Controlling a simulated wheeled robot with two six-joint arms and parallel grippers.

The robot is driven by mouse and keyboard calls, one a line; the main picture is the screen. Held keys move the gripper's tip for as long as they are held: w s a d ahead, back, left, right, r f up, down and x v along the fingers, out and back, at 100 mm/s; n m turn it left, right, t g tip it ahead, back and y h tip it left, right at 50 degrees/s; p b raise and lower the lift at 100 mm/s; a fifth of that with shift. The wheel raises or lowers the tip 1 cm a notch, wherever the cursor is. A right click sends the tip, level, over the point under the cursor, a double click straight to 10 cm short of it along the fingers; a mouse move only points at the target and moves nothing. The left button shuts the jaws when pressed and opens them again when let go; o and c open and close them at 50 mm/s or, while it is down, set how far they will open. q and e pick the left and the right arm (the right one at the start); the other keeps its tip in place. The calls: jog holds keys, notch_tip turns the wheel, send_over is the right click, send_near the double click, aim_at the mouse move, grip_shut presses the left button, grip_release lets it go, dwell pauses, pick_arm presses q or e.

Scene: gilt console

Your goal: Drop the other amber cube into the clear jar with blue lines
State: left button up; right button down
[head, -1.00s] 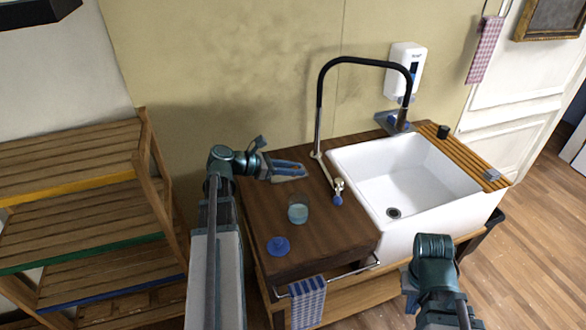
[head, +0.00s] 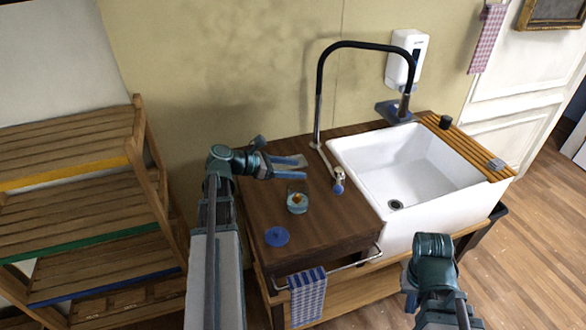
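The clear jar (head: 298,205) stands upright on the dark wooden counter, with bluish colour in its lower part. Something amber (head: 297,197) shows in the jar, apparently an amber cube; I cannot tell whether there is more than one. My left gripper (head: 301,170) is just behind and above the jar, its fingers apart and nothing visible between them. My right gripper (head: 409,298) is low at the right, in front of the sink; its fingers are too unclear to read. No amber cube shows outside the jar.
A blue round lid (head: 277,236) lies on the counter (head: 325,235) in front of the jar. A small blue-and-cream item (head: 339,182) stands at the right, by the black faucet (head: 320,85). A wooden shelf (head: 70,200) stands at the left.

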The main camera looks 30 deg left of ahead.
pick_arm(q)
jog(key=p+v, duration=0.5)
jog(key=v, duration=0.9)
jog(key=shift+w+d, duration=0.1)
dwell(0.3)
jog(key=w+d+f+m+g, duration=0.1)
jog(key=d+f+m+g, duration=0.25)
jog(key=d, duration=0.35)
jog(key=d+f+m+g+y, duration=0.1)
jog(key=d+f+m+g, duration=0.1)
jog(key=d+m, duration=0.35)
jog(key=w+d+f+m+g, duration=0.1)
jog(key=d+f+m+g, duration=0.15)
jog(key=d, duration=0.55)
jog(key=s+d+f+m+g+y, duration=0.1)
jog(key=s+d+f+m+y, duration=0.2)
jog(key=d+m, duration=0.6)
jog(key=s+d+f+m+g+y, duration=0.1)
jog(key=s+d+f+m+y, duration=0.2)
jog(key=d+m, duration=0.6)
jog(key=s+m+y, duration=0.2)
jog(key=y, duration=0.1)
jog(key=shift+s+d+g, duration=0.2)
jog(key=shift+s+g, duration=0.1)
jog(key=shift+s, duration=0.05)
